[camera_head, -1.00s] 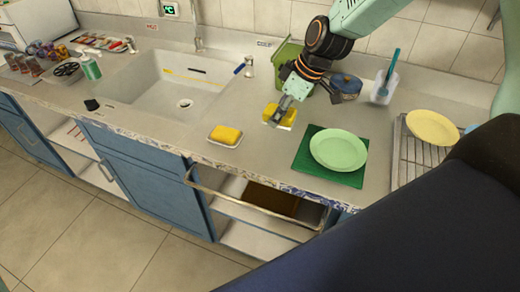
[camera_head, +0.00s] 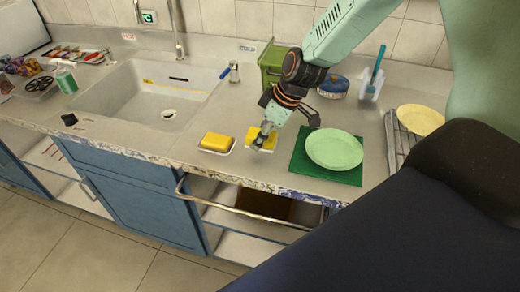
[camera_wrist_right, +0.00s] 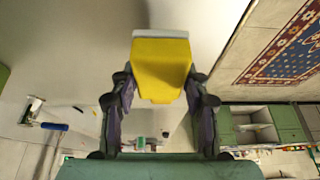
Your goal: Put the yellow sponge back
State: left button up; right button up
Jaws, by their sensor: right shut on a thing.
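A yellow sponge with a pale side (camera_head: 258,144) is between the fingers of my right gripper (camera_head: 266,132), over the counter just right of the soap dish. The right wrist view shows this sponge (camera_wrist_right: 160,70) between both fingers of the gripper (camera_wrist_right: 160,85), which is shut on it. Whether it touches the counter I cannot tell. Another yellow block (camera_head: 216,141) lies in a small white dish (camera_head: 230,151) near the counter's front edge. My left gripper is not in view.
A green plate (camera_head: 334,149) on a dark green mat (camera_head: 300,165) lies close on the right. The sink (camera_head: 130,100) is to the left. A green container (camera_head: 272,62) and a blue pot (camera_head: 334,87) stand behind. A drawer below (camera_head: 262,204) is open.

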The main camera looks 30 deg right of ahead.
aim_at(263, 146)
jog(key=f+b, duration=0.2)
jog(key=f, duration=0.1)
jog(key=shift+s, duration=0.3)
jog(key=shift+d+f, duration=0.15)
jog(key=shift+f, duration=0.1)
jog(key=shift+w+f, duration=0.1)
jog(key=shift+w, duration=0.15)
jog(key=shift+s+f+b, duration=0.1)
jog(key=shift+s+b, duration=0.15)
jog(key=shift+b, duration=0.05)
jog(key=o, duration=0.8)
jog(key=shift+c, duration=0.2)
jog(key=o, duration=0.3)
jog(key=shift+w, duration=0.25)
jog(key=shift+o, duration=0.2)
jog(key=shift+a, duration=0.2)
jog(key=shift+s, duration=0.2)
